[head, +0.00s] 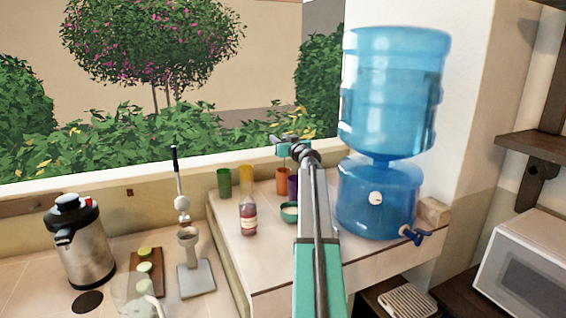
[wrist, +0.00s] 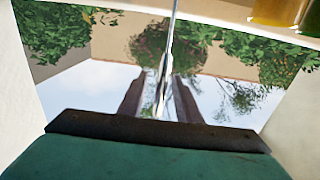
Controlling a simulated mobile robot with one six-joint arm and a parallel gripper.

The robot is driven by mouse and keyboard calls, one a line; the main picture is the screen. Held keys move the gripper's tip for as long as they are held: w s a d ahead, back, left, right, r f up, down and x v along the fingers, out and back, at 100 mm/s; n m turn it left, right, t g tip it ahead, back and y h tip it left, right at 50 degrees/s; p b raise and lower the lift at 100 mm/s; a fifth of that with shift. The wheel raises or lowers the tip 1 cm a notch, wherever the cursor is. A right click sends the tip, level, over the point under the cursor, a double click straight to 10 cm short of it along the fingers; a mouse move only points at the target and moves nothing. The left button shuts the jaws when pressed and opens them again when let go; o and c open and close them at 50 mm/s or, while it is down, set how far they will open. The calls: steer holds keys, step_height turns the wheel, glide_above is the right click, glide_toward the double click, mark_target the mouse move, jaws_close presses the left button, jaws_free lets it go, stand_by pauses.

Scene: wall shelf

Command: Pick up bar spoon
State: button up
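The bar spoon (wrist: 173,28) shows in the wrist view as a thin, shiny metal rod running from the top edge down between my two dark fingers. My gripper (wrist: 163,80) is open, with a finger on each side of the rod and a visible gap to each. In the head view my gripper (head: 283,147) is at the far end of my outstretched arm, above the orange cup (head: 283,182) near the back of the counter. The spoon is too small to make out clearly there, and its lower end is out of the wrist view.
A green cup (head: 224,183), a yellow cup (head: 246,180) and a partly hidden purple cup (head: 293,187) stand beside the orange one. A red bottle (head: 248,215) and a teal bowl (head: 290,213) are nearer. A large blue water dispenser (head: 378,195) stands close on the right.

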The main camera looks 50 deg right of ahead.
stand_by(0.6)
jaws_close()
